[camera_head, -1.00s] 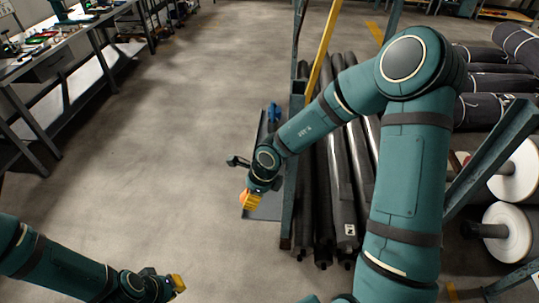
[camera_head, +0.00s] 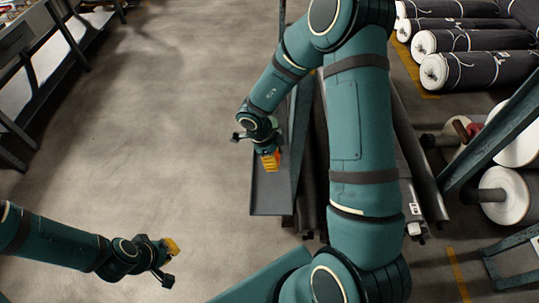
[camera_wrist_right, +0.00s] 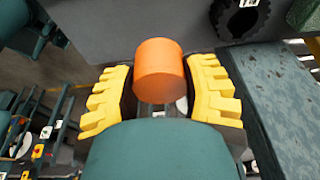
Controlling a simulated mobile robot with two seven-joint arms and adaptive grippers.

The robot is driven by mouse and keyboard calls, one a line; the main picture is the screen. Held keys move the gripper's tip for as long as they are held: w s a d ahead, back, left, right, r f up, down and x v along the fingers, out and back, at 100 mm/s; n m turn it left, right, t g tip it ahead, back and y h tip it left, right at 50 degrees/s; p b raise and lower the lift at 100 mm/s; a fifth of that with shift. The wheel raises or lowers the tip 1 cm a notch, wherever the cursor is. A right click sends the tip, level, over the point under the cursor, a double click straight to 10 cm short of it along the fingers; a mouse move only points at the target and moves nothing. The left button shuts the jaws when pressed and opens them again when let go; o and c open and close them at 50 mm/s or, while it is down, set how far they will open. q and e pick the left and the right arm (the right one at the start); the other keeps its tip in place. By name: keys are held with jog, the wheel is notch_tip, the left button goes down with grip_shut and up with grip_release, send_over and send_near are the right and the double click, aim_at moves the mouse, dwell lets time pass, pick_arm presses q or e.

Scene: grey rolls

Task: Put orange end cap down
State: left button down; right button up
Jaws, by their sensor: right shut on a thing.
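The orange end cap (camera_wrist_right: 158,66) is a short, smooth cylinder between the yellow fingers of my right gripper (camera_wrist_right: 160,98) in the right wrist view. In the head view, my right gripper (camera_head: 271,161) is over a narrow grey tray (camera_head: 269,196), with a little orange of the cap showing at its fingers. I cannot tell whether the cap touches the tray. My left gripper (camera_head: 173,247) is at the lower left over the floor, well away from the tray. Its fingers are seen edge-on, so its opening is unclear.
A dark ring-shaped part (camera_wrist_right: 240,16) lies beyond the cap in the wrist view. A worn metal beam (camera_wrist_right: 285,95) runs close on the right. Grey rolls (camera_head: 468,40) lie at the upper right. The floor (camera_head: 150,130) on the left is clear, with a workbench (camera_head: 30,65) beyond.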

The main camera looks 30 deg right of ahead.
aim_at(274, 175)
jog(key=x, duration=0.2)
jog(key=a+b+x, duration=0.1)
jog(key=x, duration=0.1)
jog(key=w+x, duration=0.1)
jog(key=x, duration=0.2)
jog(key=shift+a+f+b, duration=0.25)
jog(key=shift+f+b, duration=0.05)
jog(key=shift+b, duration=0.1)
jog(key=shift+s, duration=0.1)
jog(key=shift+r, duration=0.1)
jog(key=o, duration=0.9)
